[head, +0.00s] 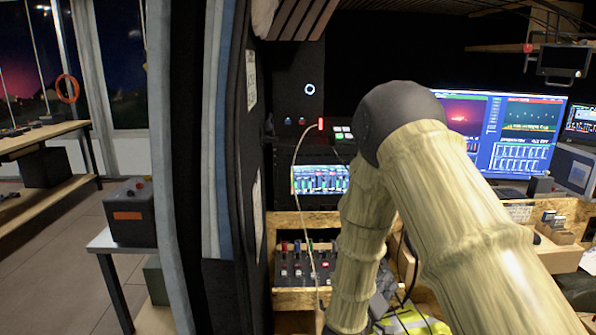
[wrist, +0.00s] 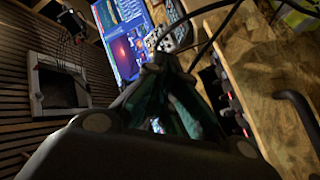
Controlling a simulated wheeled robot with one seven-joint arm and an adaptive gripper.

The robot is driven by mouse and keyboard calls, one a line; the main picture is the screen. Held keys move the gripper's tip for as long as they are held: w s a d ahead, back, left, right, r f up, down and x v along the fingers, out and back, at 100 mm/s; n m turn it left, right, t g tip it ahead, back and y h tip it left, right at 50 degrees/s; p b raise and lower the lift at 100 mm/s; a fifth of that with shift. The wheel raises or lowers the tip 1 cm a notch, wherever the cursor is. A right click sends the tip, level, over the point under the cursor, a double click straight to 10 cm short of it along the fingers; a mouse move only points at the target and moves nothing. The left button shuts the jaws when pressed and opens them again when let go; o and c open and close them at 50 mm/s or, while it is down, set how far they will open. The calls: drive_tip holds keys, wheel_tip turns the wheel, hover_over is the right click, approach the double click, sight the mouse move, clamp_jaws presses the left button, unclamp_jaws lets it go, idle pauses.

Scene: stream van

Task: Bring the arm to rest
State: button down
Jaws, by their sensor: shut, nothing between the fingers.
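My arm fills the right middle of the head view, with pale ribbed links and a dark rounded elbow raised in front of the monitors. Its lower end goes down behind the front link, and my gripper is hidden in that view. In the wrist view my gripper (wrist: 160,75) shows from behind, its dark fingers together and nothing held between them. It points toward a lit monitor (wrist: 122,40) and a wooden panel; I cannot tell how far off they are.
A wide monitor (head: 510,130) stands behind my arm. A wooden box of switches (head: 300,298) sits low at centre. A dark padded partition (head: 235,200) stands left of it. A black box (head: 130,222) rests on a side table. Open floor (head: 50,240) lies at far left.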

drive_tip(key=s+f+g+y, duration=0.2)
drive_tip(key=s+f+y, duration=0.1)
drive_tip(key=s+f, duration=0.4)
drive_tip(key=s+f+g+y, duration=0.2)
drive_tip(key=s+f, duration=0.2)
drive_tip(key=f, duration=0.6)
drive_tip(key=s+f+g+y, duration=0.1)
drive_tip(key=s+f+y, duration=0.2)
drive_tip(key=s+f, duration=0.4)
drive_tip(key=s+f+m+g+y, duration=0.1)
drive_tip(key=s+f+g, duration=0.3)
drive_tip(key=s, duration=0.8)
drive_tip(key=s+a+f+g+y, duration=0.1)
drive_tip(key=s+f+g, duration=0.3)
drive_tip(key=s, duration=0.9)
wheel_tip(320, 180, down, 2)
drive_tip(key=shift+s+f+m+y, duration=0.2)
drive_tip(key=shift+m+y, duration=0.2)
drive_tip(key=shift+y, duration=0.5)
